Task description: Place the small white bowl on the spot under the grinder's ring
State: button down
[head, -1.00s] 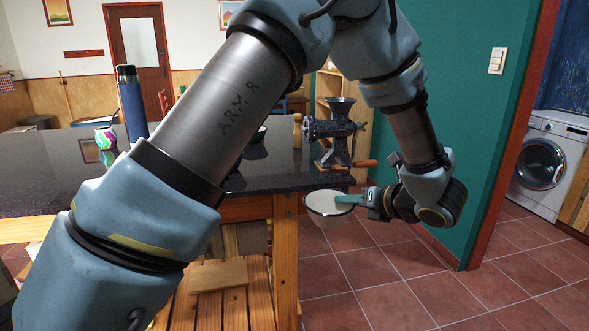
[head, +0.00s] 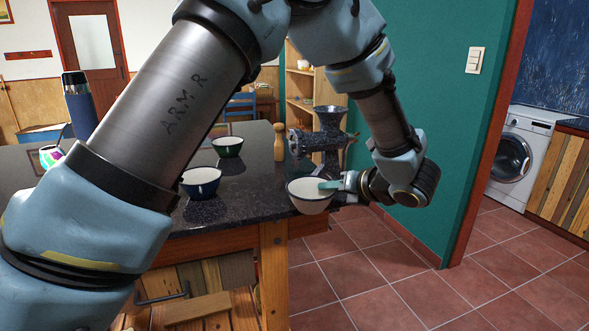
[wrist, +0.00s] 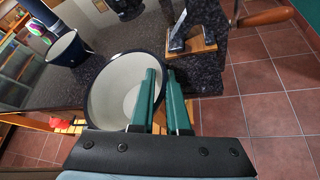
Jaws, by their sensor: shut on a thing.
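The small white bowl (head: 309,196) has a dark rim and is in my gripper (head: 332,185) at the table's front right corner in the head view. My gripper's green fingers are shut on the bowl's right wall; in the wrist view the fingers (wrist: 160,105) straddle the rim of the bowl (wrist: 108,92). The dark speckled grinder (head: 328,140) stands on the table just behind the bowl. In the wrist view, its wooden base (wrist: 195,42) and metal foot show beyond the fingers. Its ring and the spot under it are not clearly visible.
A blue bowl (head: 201,182), a green bowl (head: 228,147) and a wooden pepper mill (head: 280,142) stand on the dark table (head: 240,200) left of the grinder. A blue flask (head: 80,105) stands farther left. The grinder's wooden handle (wrist: 265,17) sticks out past the table edge.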

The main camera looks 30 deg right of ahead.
jog(key=w, duration=0.2)
jog(key=w+p, duration=0.1)
jog(key=w, duration=0.2)
jog(key=w+a+p, duration=0.1)
jog(key=w, duration=0.2)
jog(key=shift+w, duration=0.1)
jog(key=w, duration=0.1)
jog(key=w+p, duration=0.1)
jog(key=w, duration=0.1)
jog(key=w+p, duration=0.1)
jog(key=shift+w+a+r, duration=0.2)
jog(key=shift+w+a, duration=0.05)
jog(key=shift+s+f+p, duration=0.15)
jog(key=shift+f+p, duration=0.05)
jog(key=shift+p, duration=0.2)
jog(key=shift+f+b, duration=0.3)
jog(key=shift+b, duration=0.05)
jog(key=c, duration=1.2)
grip_release()
jog(key=shift+r, duration=0.1)
jog(key=shift+o, duration=0.2)
